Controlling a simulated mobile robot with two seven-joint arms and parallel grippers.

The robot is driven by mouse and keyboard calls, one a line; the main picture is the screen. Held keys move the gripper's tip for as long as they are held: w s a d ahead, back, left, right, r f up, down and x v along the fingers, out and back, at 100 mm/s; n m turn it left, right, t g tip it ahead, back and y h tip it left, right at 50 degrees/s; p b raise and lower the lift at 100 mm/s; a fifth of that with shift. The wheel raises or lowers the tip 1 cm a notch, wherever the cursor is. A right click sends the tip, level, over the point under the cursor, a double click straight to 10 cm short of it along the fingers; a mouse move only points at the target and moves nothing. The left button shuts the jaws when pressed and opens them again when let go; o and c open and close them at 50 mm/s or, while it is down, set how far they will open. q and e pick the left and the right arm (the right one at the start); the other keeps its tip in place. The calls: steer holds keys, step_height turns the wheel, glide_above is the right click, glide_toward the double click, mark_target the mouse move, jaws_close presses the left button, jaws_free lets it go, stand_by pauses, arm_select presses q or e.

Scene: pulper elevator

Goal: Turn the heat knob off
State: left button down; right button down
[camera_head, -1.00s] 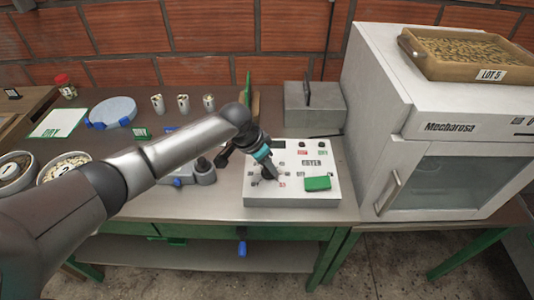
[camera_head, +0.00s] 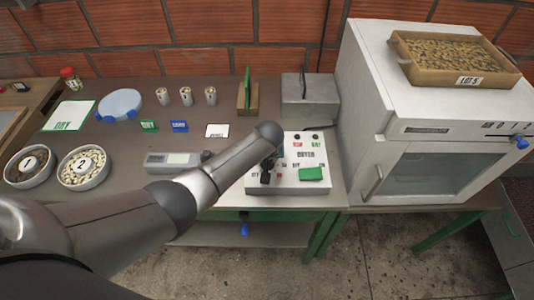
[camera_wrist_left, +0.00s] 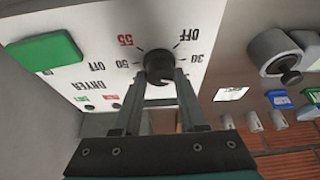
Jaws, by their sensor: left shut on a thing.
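The white dryer control panel (camera_head: 325,185) stands on the table left of the oven. In the left wrist view, which shows it upside down, a black round heat knob (camera_wrist_left: 159,64) sits among the marks OFF, 30, 50 and red 55. My left gripper (camera_wrist_left: 164,78) has one finger on each side of the knob and is shut on it. I cannot tell which mark the knob points to. In the head view the gripper (camera_head: 267,170) is a dark shape at the panel's left part, partly hidden by my arm. My right gripper is not in view.
A green block (camera_head: 311,174) is at the panel's front right, close to my gripper. The white oven (camera_head: 430,165) stands to the right, with a tray of beans (camera_head: 455,60) on top.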

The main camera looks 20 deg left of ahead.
arm_select(q)
steer(key=n+y, duration=0.1)
steer(key=n, duration=0.2)
steer(key=shift+d, duration=0.2)
steer(key=n+g+y+b, duration=0.1)
steer(key=n, duration=0.1)
steer(key=shift+w+f+n+b, duration=0.1)
steer(key=shift+n+b, duration=0.2)
steer(key=n+g+b, duration=0.1)
steer(key=n+b, duration=0.1)
steer(key=n, duration=0.1)
steer(key=shift+w+n+y+b, duration=0.1)
steer(key=shift+n+y+b, duration=0.2)
steer(key=shift+y+b, duration=0.1)
steer(key=shift+n+g+b, duration=0.5)
steer(key=shift+n+b, duration=0.6)
steer(key=shift+n+g+y+b, duration=0.3)
steer(key=shift+n+g+b, duration=0.1)
steer(key=shift+n+b, duration=0.55)
steer(key=shift+w, duration=0.1)
steer(key=shift+c, duration=2.2)
jaws_free()
